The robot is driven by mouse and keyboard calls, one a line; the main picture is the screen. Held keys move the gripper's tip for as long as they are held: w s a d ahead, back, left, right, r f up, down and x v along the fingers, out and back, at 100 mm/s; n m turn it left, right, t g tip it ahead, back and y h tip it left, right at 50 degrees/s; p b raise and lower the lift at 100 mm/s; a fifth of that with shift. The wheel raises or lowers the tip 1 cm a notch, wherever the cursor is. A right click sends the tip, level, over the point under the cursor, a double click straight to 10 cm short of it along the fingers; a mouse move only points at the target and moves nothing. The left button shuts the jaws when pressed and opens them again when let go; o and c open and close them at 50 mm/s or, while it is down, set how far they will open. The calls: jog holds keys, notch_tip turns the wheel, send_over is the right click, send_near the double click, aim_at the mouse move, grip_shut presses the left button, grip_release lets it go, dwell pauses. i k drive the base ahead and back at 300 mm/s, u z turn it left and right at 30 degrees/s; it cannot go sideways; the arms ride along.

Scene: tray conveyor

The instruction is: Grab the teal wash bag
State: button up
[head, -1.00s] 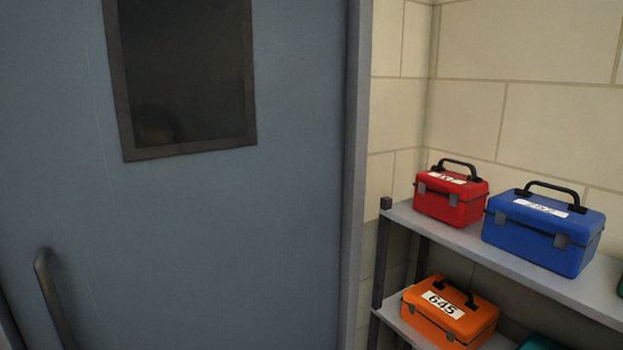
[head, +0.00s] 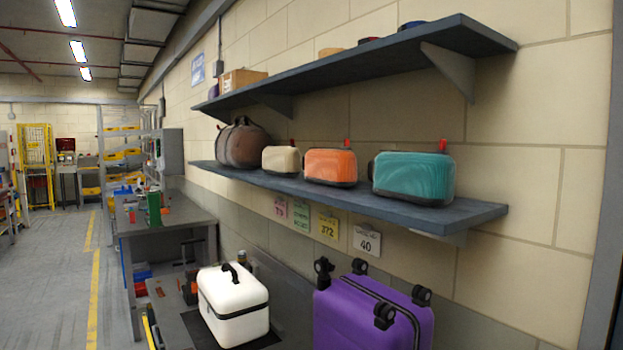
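The teal wash bag (head: 414,177) stands on the lower wall shelf (head: 470,214), at its right end in the head view. It is a rounded box shape with a dark base, and a small red tag shows at its top. An orange wash bag (head: 331,167) and a cream one (head: 281,160) stand to its left, apart from it. My gripper is not in view.
A brown bag (head: 243,146) is further left on that shelf. An upper shelf (head: 370,62) overhangs it. Below are a white case (head: 233,302) on a bench and a purple suitcase (head: 370,312). Open floor (head: 50,290) lies at the left.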

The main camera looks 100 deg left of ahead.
aim_at(424, 178)
jog(key=u, duration=3.35)
